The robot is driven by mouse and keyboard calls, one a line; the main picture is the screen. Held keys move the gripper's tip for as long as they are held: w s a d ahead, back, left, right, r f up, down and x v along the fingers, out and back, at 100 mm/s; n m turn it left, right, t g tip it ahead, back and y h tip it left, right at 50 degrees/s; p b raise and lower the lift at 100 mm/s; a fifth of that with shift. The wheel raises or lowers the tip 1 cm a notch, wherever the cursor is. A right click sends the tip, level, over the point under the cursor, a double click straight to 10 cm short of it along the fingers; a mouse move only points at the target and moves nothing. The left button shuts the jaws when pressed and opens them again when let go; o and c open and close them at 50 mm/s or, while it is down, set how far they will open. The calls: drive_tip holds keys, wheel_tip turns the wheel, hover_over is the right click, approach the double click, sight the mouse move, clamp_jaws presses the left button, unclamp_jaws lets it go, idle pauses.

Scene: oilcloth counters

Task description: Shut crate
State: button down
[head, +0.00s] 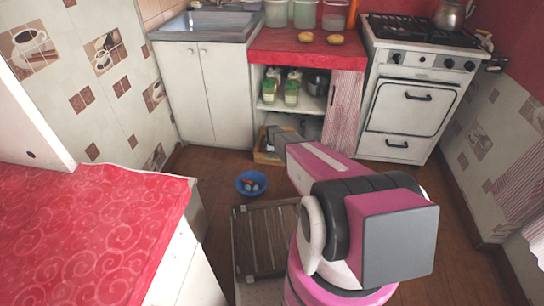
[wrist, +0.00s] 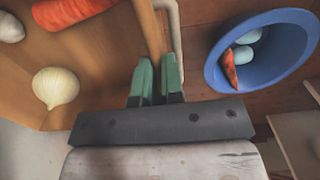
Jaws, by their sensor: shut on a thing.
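The crate (head: 262,156) is a light wooden box at floor level below the curtained counter; in the head view, my arm hides its right part. The wrist view shows its inside (wrist: 105,55), with a carrot (wrist: 72,12), an onion (wrist: 55,87) and a pale round thing (wrist: 10,27). A white bar-like handle (wrist: 172,22) runs along the outside of its wall. The fingers partly hide the grip.
A blue bowl (head: 251,183) with a carrot and pale blue round things stands on the floor beside the crate. A slatted wooden piece (head: 262,240) is nearer to me. A white stove (head: 408,105) stands at the right, a red-topped counter (head: 85,225) at the left.

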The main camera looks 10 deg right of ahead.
drive_tip(key=w+d, duration=0.1)
drive_tip(key=w, duration=0.2)
drive_tip(key=w+d, duration=0.1)
drive_tip(key=w, duration=0.3)
drive_tip(key=w+d, duration=0.1)
drive_tip(key=w, duration=0.3)
drive_tip(key=shift+d, duration=0.3)
drive_tip(key=c, duration=1.2)
unclamp_jaws()
drive_tip(key=shift+c, duration=0.2)
wheel_tip(320, 180, up, 11)
